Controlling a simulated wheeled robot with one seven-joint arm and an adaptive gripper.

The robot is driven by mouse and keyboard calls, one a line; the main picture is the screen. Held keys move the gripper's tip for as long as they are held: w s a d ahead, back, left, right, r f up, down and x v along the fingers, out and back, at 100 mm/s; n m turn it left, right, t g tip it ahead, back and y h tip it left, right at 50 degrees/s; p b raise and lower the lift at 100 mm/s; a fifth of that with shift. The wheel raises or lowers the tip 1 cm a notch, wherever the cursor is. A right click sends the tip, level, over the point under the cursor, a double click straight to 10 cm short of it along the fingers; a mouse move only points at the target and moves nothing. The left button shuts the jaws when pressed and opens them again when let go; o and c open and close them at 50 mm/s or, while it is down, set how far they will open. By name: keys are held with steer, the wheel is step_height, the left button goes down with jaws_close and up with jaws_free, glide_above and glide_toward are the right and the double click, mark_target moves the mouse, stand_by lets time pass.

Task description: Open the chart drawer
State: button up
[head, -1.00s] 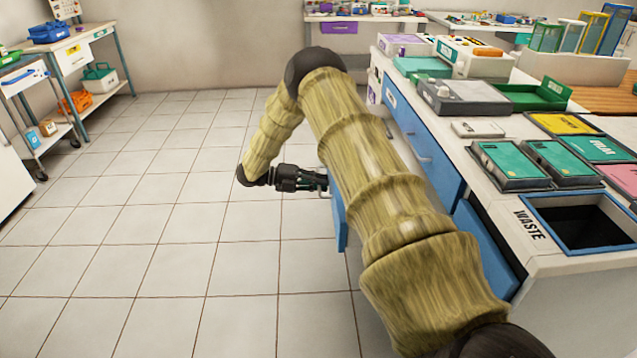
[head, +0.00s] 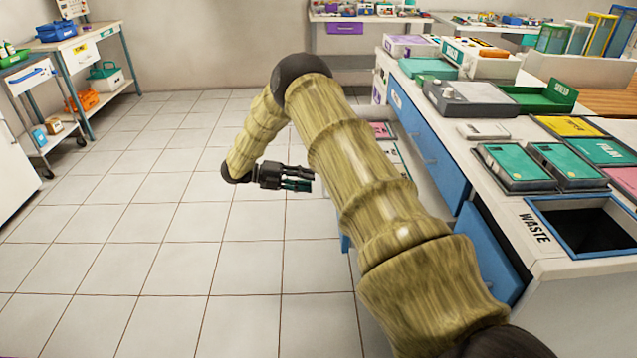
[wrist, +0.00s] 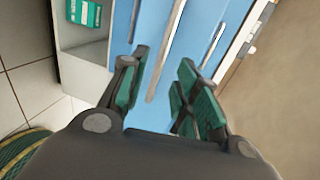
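The blue cabinet front (head: 440,160) with pale bar handles runs along the left side of the white counter. A blue panel (head: 345,243) stands out from it, mostly hidden behind my arm. Pink and white items (head: 382,131) show between my arm and the cabinet, seemingly inside a pulled-out drawer; which drawer is unclear. My gripper (head: 300,179) is open and empty over the floor, left of the cabinet. In the wrist view, the gripper (wrist: 165,85) has its fingers apart before blue fronts with a long handle (wrist: 167,50). Contact with it is not visible.
The waste bin opening (head: 585,225) is in the counter's near end. A blue front (head: 490,255) sits lower right beside my arm. A pale open compartment (wrist: 85,52) holds a teal item in the wrist view. Tiled floor on the left is clear up to the carts.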

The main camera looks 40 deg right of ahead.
steer(key=v, duration=0.5)
steer(key=shift+w+a+r, duration=0.1)
steer(key=shift+w+a, duration=0.15)
stand_by(0.3)
